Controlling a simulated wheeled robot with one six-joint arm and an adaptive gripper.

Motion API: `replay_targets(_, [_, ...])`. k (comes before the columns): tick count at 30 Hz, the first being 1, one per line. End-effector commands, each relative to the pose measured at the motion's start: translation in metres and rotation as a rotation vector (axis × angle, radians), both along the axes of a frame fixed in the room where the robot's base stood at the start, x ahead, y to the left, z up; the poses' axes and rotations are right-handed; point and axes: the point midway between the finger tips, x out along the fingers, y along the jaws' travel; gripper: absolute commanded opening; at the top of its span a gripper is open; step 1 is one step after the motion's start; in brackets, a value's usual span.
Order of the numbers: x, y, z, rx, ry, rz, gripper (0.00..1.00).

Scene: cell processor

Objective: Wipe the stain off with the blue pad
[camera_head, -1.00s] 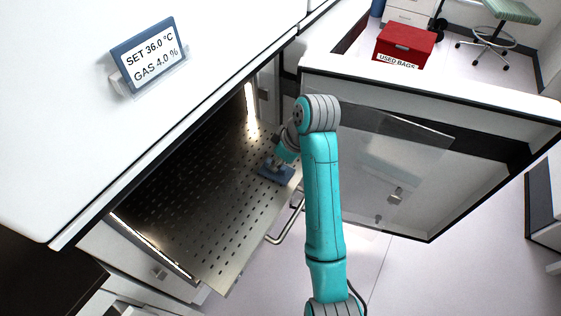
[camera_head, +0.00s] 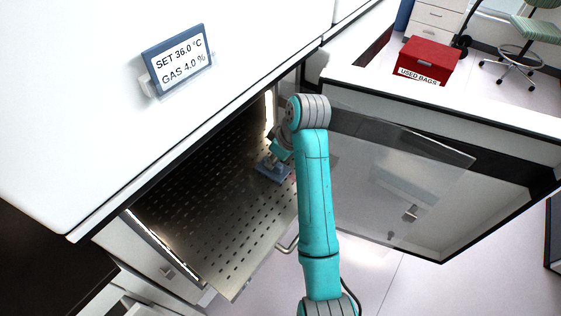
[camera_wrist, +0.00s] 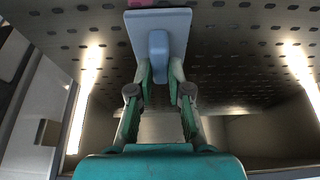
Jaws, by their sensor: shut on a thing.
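The blue pad (camera_head: 272,171) is a flat rectangle with a raised handle. It lies on or just above the perforated metal shelf (camera_head: 222,225) in the open cabinet; I cannot tell whether it touches. My gripper (camera_wrist: 160,66) is shut on the pad's handle, and the pad's face (camera_wrist: 138,24) fills the upper middle of the wrist view. A pink patch (camera_wrist: 143,3), likely the stain, shows at the top edge of the wrist view beside the pad's far edge; most of it is out of frame or hidden.
The cabinet's white top (camera_head: 110,60) overhangs the shelf, with a SET/GAS display (camera_head: 178,62) on it. A clear inner door (camera_head: 400,150) and the open outer door (camera_head: 480,185) stand to the right. Light strips (camera_wrist: 88,80) line the side walls. A red box (camera_head: 428,62) sits beyond.

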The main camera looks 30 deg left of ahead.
Motion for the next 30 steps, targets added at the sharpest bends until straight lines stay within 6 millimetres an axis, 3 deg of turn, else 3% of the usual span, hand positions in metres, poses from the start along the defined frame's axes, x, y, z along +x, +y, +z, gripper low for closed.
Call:
replay_targets(21, [0.003,0.04,-0.001,0.0,0.001,0.001,0.0])
replay_targets(30, [0.007,0.038,-0.001,0.001,0.0,0.0,0.0])
